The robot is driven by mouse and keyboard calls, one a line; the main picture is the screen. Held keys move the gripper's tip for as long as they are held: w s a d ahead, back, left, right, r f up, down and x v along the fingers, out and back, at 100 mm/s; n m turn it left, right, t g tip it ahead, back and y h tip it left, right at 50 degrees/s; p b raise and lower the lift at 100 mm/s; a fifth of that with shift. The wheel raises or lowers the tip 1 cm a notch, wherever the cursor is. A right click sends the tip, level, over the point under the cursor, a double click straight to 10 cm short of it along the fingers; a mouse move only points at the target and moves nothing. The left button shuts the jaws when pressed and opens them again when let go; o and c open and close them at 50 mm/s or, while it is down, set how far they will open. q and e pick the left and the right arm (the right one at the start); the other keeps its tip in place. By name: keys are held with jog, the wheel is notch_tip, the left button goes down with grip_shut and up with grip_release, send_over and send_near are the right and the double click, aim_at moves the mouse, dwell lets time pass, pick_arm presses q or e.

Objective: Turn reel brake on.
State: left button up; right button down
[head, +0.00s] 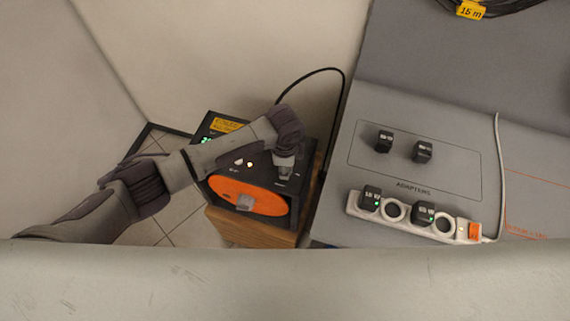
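The cable reel (230,190), a black housing with an orange disc face and a grey knob or handle (245,203), stands on a wooden block left of the grey table. My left arm comes in from the left and reaches over the reel. My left gripper (284,168) points down at the right part of the reel's top, where small white markings show. The gripper is small here and seen from above, so I cannot tell whether its fingers are open or touch anything. The brake control itself is not clearly visible and may be hidden by the gripper. My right gripper is not in view.
A grey table (450,110) on the right bears two black adapters in a marked area and a white power strip (398,220) with two plugs. A black cable (343,110) arcs behind the reel. A coiled cable tagged "15 m" (470,9) lies at the top.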

pick_arm(q)
jog(key=o, duration=1.1)
jog(key=shift+o, duration=0.2)
jog(key=shift+r, duration=0.15)
notch_tip(320, 180, up, 12)
jog(key=shift+s, duration=0.4)
